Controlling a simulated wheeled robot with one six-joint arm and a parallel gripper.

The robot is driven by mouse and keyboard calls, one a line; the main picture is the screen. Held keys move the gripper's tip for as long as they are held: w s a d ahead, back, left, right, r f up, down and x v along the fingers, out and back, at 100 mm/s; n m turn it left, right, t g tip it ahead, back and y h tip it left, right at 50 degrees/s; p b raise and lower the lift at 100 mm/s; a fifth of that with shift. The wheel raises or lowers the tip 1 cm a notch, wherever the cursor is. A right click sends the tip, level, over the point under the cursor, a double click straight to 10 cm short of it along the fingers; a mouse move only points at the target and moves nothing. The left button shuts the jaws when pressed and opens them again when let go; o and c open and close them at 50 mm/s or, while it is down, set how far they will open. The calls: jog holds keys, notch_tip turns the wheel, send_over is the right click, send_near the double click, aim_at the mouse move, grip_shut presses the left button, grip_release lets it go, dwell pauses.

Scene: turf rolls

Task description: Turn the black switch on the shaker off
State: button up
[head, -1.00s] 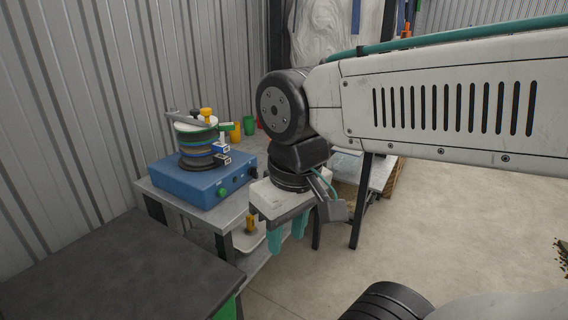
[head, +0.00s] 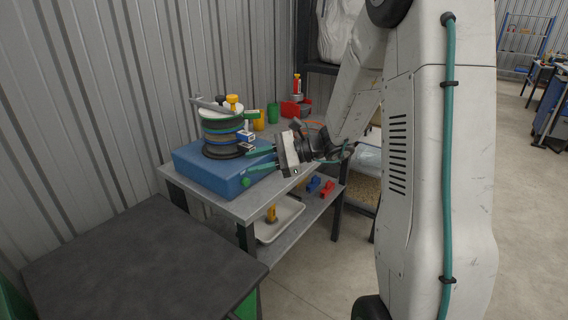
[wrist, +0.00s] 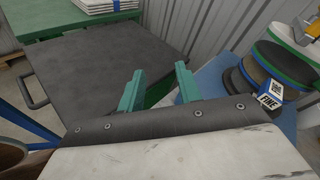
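The shaker is a blue box (head: 208,182) on a grey table, with a stack of round sieves (head: 222,135) on top. I cannot make out the black switch; my gripper covers that part of the front. My gripper (head: 256,160) is open and empty, its two teal fingers pointing left at the shaker's front right. I cannot tell whether they touch it. In the wrist view the fingers (wrist: 158,88) are apart, with the blue box (wrist: 212,78) beyond the right one.
Yellow and green cups (head: 272,112) and a red item (head: 294,108) stand behind the shaker. A white tray (head: 287,226) and blue and red blocks (head: 326,188) are on the lower shelf. A dark-topped table (head: 140,262) is in front. A corrugated wall is behind.

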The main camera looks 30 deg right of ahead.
jog(key=w+d+f+m+t+h, duration=0.45)
jog(key=d+f+m, duration=0.25)
jog(key=d, duration=0.3)
jog(key=w+d+f+m+t+h, duration=0.3)
jog(key=d+f+m+t, duration=0.25)
jog(key=d, duration=0.55)
jog(key=shift+m+g, duration=0.25)
jog(key=shift+g, duration=0.15)
jog(key=x, duration=0.7)
jog(key=shift+a+f, duration=0.35)
jog(key=shift+f, duration=0.05)
grip_shut()
